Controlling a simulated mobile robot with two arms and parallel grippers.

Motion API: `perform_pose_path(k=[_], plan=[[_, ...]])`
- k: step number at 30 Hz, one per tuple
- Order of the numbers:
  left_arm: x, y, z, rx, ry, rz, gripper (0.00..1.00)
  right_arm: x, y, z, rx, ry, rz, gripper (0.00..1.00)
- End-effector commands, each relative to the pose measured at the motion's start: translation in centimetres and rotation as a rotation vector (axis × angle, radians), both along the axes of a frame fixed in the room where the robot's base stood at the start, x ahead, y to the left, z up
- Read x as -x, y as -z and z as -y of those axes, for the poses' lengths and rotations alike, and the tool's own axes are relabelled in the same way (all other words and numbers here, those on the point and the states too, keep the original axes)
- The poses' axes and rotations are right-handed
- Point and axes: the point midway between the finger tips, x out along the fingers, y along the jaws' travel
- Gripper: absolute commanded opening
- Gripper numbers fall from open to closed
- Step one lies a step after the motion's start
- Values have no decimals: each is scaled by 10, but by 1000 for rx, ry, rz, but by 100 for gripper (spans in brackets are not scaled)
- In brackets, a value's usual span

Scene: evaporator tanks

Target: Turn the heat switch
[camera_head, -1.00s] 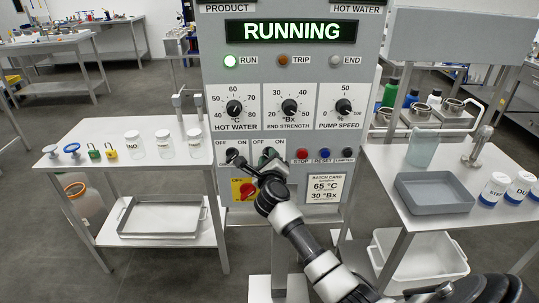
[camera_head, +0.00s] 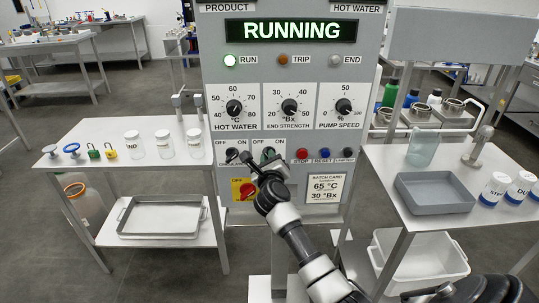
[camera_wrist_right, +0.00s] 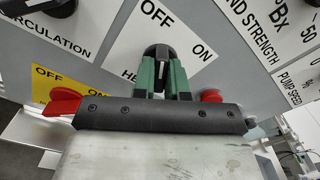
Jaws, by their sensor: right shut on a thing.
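The heat switch (camera_wrist_right: 157,52) is a black knob on the grey control panel, with OFF above it and ON to its right in the right wrist view. My right gripper (camera_wrist_right: 162,80) is shut on it, its green fingers on both sides of the knob. The fingers partly hide the knob, so I cannot clearly read its setting. In the head view my right gripper (camera_head: 262,165) reaches the panel's lower part and covers much of the switch. The circulation switch (camera_wrist_right: 62,5) is to the left. My left gripper is not in view.
A red handle on a yellow plate (camera_head: 243,190) sits just below the switches. Stop, reset and other buttons (camera_head: 323,154) are to the right. Tables stand on both sides.

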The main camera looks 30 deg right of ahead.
Motion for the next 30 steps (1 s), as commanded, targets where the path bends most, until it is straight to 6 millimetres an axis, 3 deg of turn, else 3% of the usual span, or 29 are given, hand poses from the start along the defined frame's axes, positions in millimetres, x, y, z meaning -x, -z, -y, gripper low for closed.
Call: perform_pose_path(k=[3, 24, 30], plan=[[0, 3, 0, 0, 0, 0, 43, 0, 2, -1, -112, 1, 65, 0], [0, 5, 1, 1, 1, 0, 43, 0, 2, 0, -289, 0, 173, 0], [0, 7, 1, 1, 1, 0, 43, 0, 3, -1, -440, 0, 264, 0]])
